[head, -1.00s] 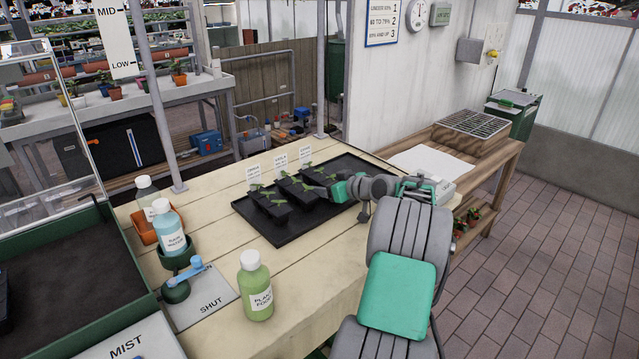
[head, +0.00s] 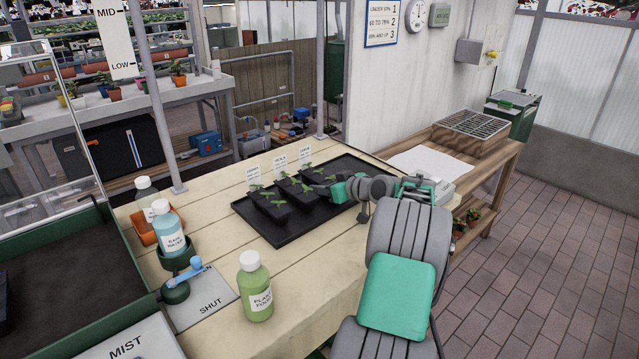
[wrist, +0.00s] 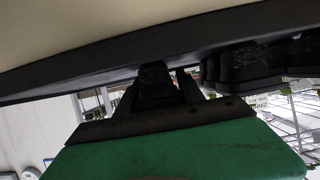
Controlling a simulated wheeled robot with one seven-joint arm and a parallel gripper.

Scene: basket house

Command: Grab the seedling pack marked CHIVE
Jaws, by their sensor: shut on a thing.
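Three black seedling packs stand side by side in a black tray (head: 350,165) on the bench: left (head: 270,209), middle (head: 298,196) and right (head: 312,180). Each has green sprouts and a white label standing at its back; the lettering is too small for me to tell which says CHIVE. My gripper (head: 322,190) reaches in from the right at the near end of the right pack. In the wrist view my gripper (wrist: 158,88) is shut on the dark end of a pack (wrist: 154,75), low by the tray. Its label is not visible there.
Other dark packs (wrist: 245,68) sit close beside my gripper in the wrist view. The tray's right part is clear.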

